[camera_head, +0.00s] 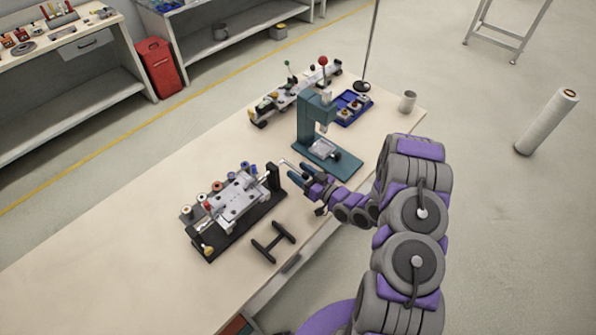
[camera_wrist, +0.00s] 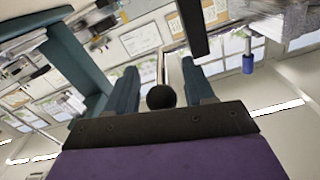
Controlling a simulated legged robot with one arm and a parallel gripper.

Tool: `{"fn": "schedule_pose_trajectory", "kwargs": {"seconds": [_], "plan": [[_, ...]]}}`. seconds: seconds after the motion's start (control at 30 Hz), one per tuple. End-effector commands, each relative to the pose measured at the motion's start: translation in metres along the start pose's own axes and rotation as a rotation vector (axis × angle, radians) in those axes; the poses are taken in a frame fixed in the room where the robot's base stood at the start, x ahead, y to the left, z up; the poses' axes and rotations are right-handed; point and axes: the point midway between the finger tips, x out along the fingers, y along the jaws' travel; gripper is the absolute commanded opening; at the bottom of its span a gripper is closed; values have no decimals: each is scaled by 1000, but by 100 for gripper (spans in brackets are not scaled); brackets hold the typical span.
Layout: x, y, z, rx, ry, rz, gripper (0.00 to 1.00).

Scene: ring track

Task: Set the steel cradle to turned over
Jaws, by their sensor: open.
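The steel cradle (camera_head: 236,197) is a pale metal plate with red, blue and grey knobs along its back edge. It hangs between black uprights on a black base (camera_head: 210,245). A thin crank arm (camera_head: 287,166) reaches from the right upright (camera_head: 274,181) toward my gripper. My gripper (camera_head: 303,172) is at the crank's outer end, to the right of the cradle. In the wrist view its two teal fingers (camera_wrist: 161,84) stand apart on either side of a round black knob (camera_wrist: 161,97). Whether they touch the knob cannot be told.
A teal press (camera_head: 314,125) stands close behind my gripper; it also fills the left of the wrist view (camera_wrist: 72,58). A black H-shaped stand (camera_head: 272,243) lies in front of the cradle. A blue tray (camera_head: 352,106) and grey cup (camera_head: 407,101) are farther back. The table's front-left is clear.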

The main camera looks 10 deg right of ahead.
Motion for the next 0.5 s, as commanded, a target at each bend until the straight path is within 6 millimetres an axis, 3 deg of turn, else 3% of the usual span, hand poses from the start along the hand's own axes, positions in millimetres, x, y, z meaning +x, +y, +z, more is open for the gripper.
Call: {"fn": "schedule_pose_trajectory", "kwargs": {"seconds": [0.2,0.5], "plan": [[11,0,0,0,2,1,53],[12,0,0,0,1,1,52]]}}
